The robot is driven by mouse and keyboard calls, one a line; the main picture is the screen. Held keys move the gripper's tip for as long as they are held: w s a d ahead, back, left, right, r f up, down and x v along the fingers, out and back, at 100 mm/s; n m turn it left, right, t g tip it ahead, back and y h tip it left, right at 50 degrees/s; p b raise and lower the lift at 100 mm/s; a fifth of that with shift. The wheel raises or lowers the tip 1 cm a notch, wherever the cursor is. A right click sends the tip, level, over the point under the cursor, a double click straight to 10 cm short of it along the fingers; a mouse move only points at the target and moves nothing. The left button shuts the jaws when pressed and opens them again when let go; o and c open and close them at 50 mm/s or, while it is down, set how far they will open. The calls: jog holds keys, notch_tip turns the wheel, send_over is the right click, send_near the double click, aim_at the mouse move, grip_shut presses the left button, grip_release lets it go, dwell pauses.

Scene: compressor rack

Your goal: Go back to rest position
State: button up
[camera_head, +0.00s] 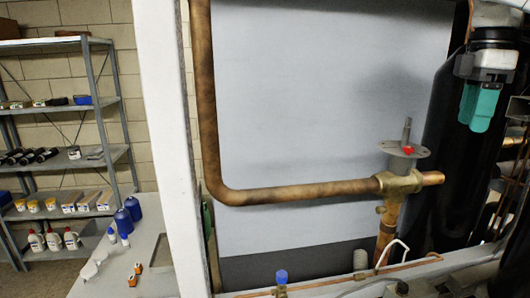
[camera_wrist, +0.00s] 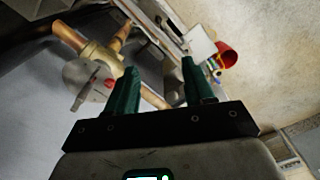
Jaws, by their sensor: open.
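My gripper (camera_wrist: 157,78) shows in the wrist view with its two green fingers apart and nothing between them. In the head view my gripper (camera_head: 480,106) is at the upper right, with its green fingers pointing down in front of a black cylinder. A brass valve (camera_head: 398,184) with a grey round plate, an upright lever and a red spot sits on the copper pipe, left of and below my gripper. The valve also shows in the wrist view (camera_wrist: 98,54), beyond the left finger. My gripper appears apart from it.
A large copper pipe (camera_head: 290,194) bends down and across a grey panel. A white post (camera_head: 168,120) stands left of it. Metal shelves (camera_head: 108,102) with bottles and boxes and a light table (camera_head: 150,240) are at the left. A red container (camera_wrist: 228,53) lies beyond the right finger.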

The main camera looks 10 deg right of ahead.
jog(key=w+a+f+n+t+y, duration=0.15)
jog(key=w+a+f, duration=0.25)
jog(key=a+f, duration=0.6)
jog(key=w+a+f+y, duration=0.25)
jog(key=a+f, duration=0.45)
jog(key=f, duration=0.4)
jog(key=s+a+f+m+t+y, duration=0.1)
jog(key=s+a+f+m, duration=0.1)
jog(key=a+f, duration=0.45)
jog(key=s+a+f+m, duration=0.15)
jog(key=a+f, duration=0.25)
jog(key=f, duration=0.5)
jog(key=s+f+m, duration=0.5)
jog(key=s+f, duration=0.9)
jog(key=s+d+f+m+g+h, duration=0.15)
jog(key=s+d, duration=0.25)
jog(key=s, duration=0.4)
jog(key=s+d+f+m+t+h, duration=0.1)
jog(key=s+d+f+m+h, duration=0.15)
jog(key=s, duration=0.55)
jog(key=s+d+f+m+g+h, duration=0.1)
jog(key=s+d+f+m, duration=0.15)
jog(key=s+d, duration=0.4)
notch_tip(320, 180, down, 6)
jog(key=s+a+b, duration=0.1)
jog(key=a+b, duration=0.1)
jog(key=b, duration=0.3)
jog(key=shift+a+f+n+b, duration=0.2)
jog(key=shift+n+b, duration=0.1)
jog(key=shift+n, duration=0.15)
